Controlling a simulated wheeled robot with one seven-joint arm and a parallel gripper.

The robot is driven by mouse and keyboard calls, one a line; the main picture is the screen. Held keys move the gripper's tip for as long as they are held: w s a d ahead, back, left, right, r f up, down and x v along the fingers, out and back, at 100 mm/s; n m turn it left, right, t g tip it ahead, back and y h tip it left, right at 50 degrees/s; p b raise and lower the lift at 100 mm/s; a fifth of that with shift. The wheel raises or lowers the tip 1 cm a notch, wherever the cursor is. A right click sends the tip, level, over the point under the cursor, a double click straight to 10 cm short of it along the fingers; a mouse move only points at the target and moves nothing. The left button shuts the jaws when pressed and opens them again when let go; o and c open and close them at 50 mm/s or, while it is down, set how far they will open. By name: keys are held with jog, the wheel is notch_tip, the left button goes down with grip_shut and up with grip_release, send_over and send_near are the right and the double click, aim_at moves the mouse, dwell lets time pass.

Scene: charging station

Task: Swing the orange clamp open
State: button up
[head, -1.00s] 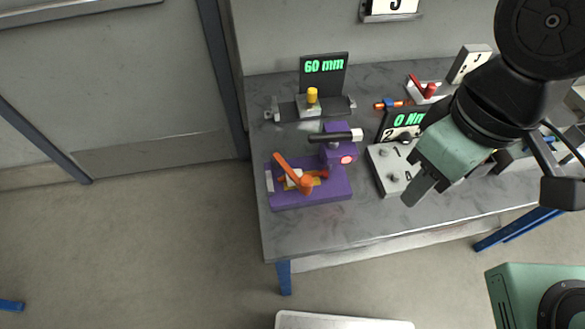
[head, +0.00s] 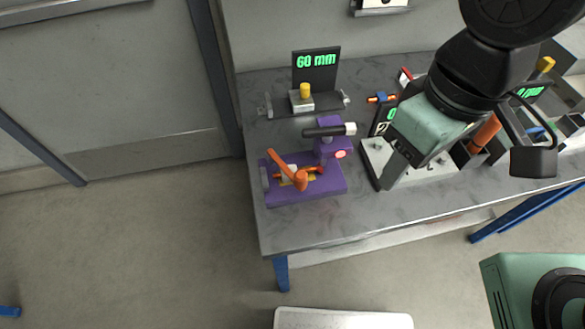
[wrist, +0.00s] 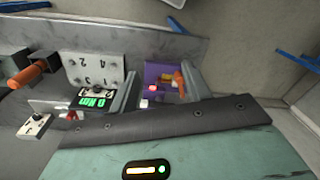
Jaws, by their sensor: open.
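The orange clamp (head: 288,170) is a slanting lever on a round orange pivot, mounted on a purple base (head: 325,187) at the near left of the table. Its lever leans up and to the left over small yellow and white parts. In the wrist view the orange clamp (wrist: 179,82) and purple base (wrist: 151,73) appear between the fingers, farther off. My gripper (head: 398,168) is open and empty, to the right of the purple base and apart from it, above the white numbered panel. It also shows in the wrist view (wrist: 162,72).
A black handle with a white end (head: 328,131) sticks out from the purple block behind the clamp. A 60 mm display (head: 317,67) stands at the back. My arm partly hides the white numbered panel (head: 432,171).

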jog(key=m+b, duration=0.2)
send_over(301, 175)
notch_tip(301, 175, down, 4)
jog(key=shift+h, duration=0.4)
notch_tip(301, 175, down, 17)
jog(key=shift+w+f+p, duration=0.1)
jog(key=shift+p, duration=0.9)
grip_shut()
